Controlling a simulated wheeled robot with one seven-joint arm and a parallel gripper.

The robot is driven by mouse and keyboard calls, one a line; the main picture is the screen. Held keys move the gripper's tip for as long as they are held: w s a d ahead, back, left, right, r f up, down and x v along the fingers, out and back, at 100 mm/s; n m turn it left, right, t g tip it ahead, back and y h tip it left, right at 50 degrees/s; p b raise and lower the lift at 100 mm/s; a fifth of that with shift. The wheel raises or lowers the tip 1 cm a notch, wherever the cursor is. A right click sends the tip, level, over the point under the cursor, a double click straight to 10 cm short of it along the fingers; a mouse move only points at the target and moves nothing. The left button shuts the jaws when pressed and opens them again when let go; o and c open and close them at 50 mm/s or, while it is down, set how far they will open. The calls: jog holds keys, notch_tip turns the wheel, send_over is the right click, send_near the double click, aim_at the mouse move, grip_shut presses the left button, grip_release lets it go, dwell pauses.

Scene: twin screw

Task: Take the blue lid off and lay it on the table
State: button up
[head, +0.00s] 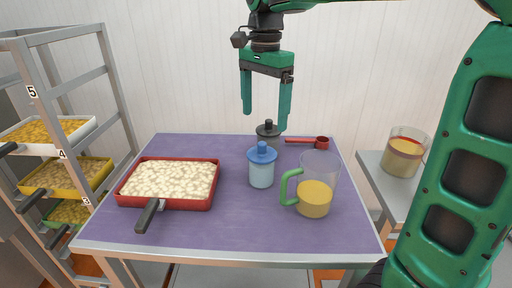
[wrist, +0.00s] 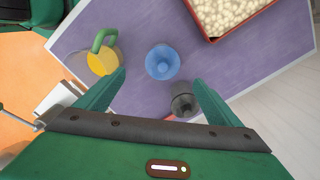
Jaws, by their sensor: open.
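The blue lid (head: 262,152) with its knob sits on a clear jar (head: 261,175) in the middle of the purple table (head: 240,224). In the wrist view the blue lid (wrist: 162,61) is seen from above, beyond the fingertips and between their lines; the jar is hidden under it. My gripper (head: 265,120) is open and empty, well above the table and toward its back. Its two green fingers also show in the wrist view (wrist: 158,78).
A dark-lidded jar (head: 268,131) stands close behind the blue-lidded one. A green-handled jug (head: 314,196) stands at its right, a red scoop (head: 320,142) behind. A red tray of pale pieces (head: 168,206) lies at the left. The table's front is clear.

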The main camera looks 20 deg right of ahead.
aim_at(262, 143)
jog(key=shift+w+f, duration=0.15)
jog(key=shift+f, duration=0.15)
jog(key=f, duration=1)
jog(key=shift+w+f, duration=0.1)
jog(key=shift+w, duration=0.2)
jog(key=c, duration=1.1)
